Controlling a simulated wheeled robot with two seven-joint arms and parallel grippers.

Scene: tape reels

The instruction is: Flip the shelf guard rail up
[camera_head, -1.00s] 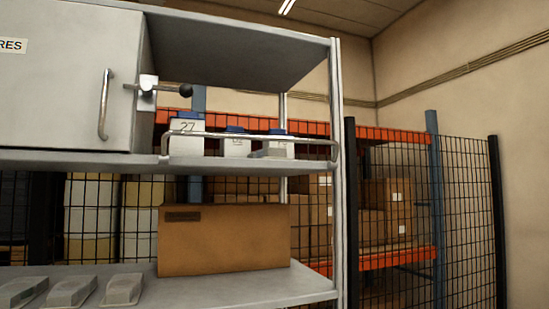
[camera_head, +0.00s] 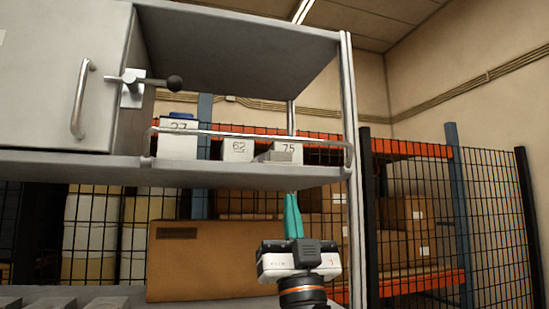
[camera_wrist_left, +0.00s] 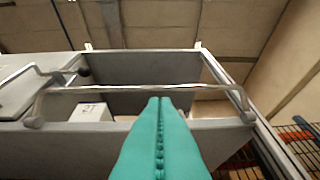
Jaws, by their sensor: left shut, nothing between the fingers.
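The guard rail (camera_head: 225,132) is a thin metal bar with bent ends along the front edge of the upper shelf (camera_head: 230,172). It crosses in front of the boxes in the head view. In the left wrist view the rail (camera_wrist_left: 110,88) runs across beyond my fingers, its ends meeting the shelf edge. My left gripper (camera_head: 291,198) has teal fingers pointing up, shut and empty, and appears below the shelf edge in the head view. In the left wrist view the closed fingertips (camera_wrist_left: 160,101) appear just below the bar; contact cannot be told. My right gripper is not in view.
Boxes marked 27 (camera_head: 178,143), 62 (camera_head: 238,149) and 75 (camera_head: 287,148) stand behind the rail. A cabinet door (camera_head: 50,85) with a black-knobbed lever (camera_head: 174,82) is at left. A cardboard box (camera_head: 215,262) sits below. A shelf post (camera_head: 352,200) stands at right.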

